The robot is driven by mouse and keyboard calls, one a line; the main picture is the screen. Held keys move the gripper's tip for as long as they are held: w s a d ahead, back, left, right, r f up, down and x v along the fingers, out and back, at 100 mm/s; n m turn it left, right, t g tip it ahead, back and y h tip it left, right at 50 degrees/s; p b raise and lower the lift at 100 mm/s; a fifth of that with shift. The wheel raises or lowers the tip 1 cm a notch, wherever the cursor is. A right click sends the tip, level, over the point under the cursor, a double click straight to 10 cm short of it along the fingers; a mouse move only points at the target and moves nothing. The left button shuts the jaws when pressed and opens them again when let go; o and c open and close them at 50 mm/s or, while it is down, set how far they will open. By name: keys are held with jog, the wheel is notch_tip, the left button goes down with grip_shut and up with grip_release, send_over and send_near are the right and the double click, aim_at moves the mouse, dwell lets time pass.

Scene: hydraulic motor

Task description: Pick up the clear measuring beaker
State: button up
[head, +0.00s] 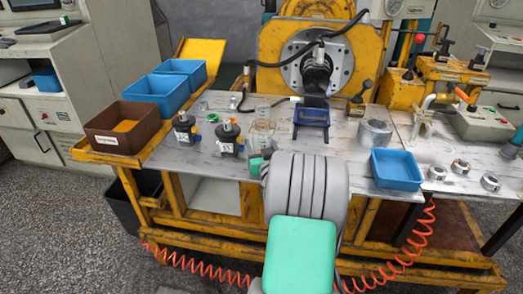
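A clear, see-through vessel with a faint yellowish tint, which looks like the measuring beaker (262,133), stands upright on the grey metal worktable (215,165), left of the middle in the head view. It is small in the picture and its markings cannot be read. My grey and green arm rises from the bottom middle, with its far end at the table's front edge, just right of and nearer than the beaker. The fingers of my gripper do not show.
Two black motor-like parts (228,139) stand left of the beaker. A dark blue holder (311,118) and a grey metal cylinder (375,133) are to its right. A blue bin (396,169) sits at the front right. A brown bin (121,130) is at the left. Yellow machinery (275,50) stands behind.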

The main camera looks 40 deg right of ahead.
jog(key=c, duration=1)
jog(key=shift+c, duration=0.3)
jog(key=shift+r, duration=0.1)
